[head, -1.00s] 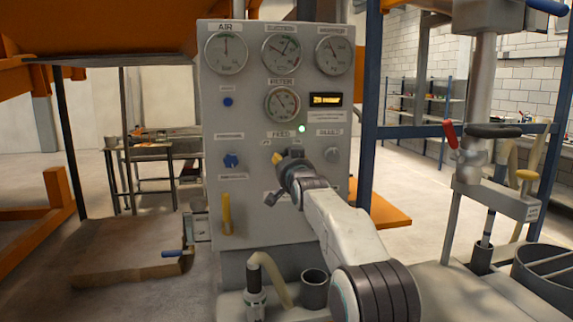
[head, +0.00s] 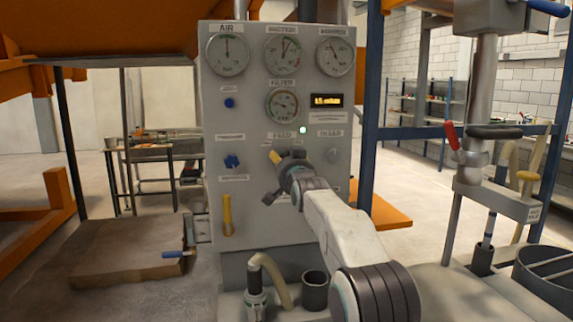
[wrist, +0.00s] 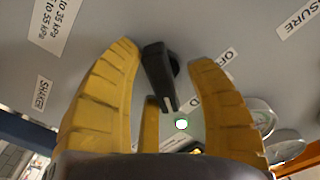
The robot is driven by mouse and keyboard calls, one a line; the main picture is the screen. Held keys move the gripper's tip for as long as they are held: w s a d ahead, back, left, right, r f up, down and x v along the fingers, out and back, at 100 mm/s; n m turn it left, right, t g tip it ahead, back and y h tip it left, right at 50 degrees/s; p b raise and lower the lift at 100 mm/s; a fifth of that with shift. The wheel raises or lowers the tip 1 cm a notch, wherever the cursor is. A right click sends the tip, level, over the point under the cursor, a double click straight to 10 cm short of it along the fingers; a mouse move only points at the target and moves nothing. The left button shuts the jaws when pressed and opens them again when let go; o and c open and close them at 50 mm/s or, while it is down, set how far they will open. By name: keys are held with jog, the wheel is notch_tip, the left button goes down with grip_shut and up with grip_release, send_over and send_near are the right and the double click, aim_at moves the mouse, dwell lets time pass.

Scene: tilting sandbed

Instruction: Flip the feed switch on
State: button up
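The feed switch is a black lever knob (wrist: 157,72) with a pale end mark, on the grey panel (head: 215,110). In the head view my gripper (head: 275,158) hides the switch under the "FEED" label (head: 281,135).
A yellow handle (head: 227,214) is lower left.

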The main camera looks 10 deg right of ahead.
jog(key=shift+o, duration=0.4)
jog(key=shift+s, duration=0.1)
jog(key=s, duration=1.1)
jog(key=shift+s, duration=0.4)
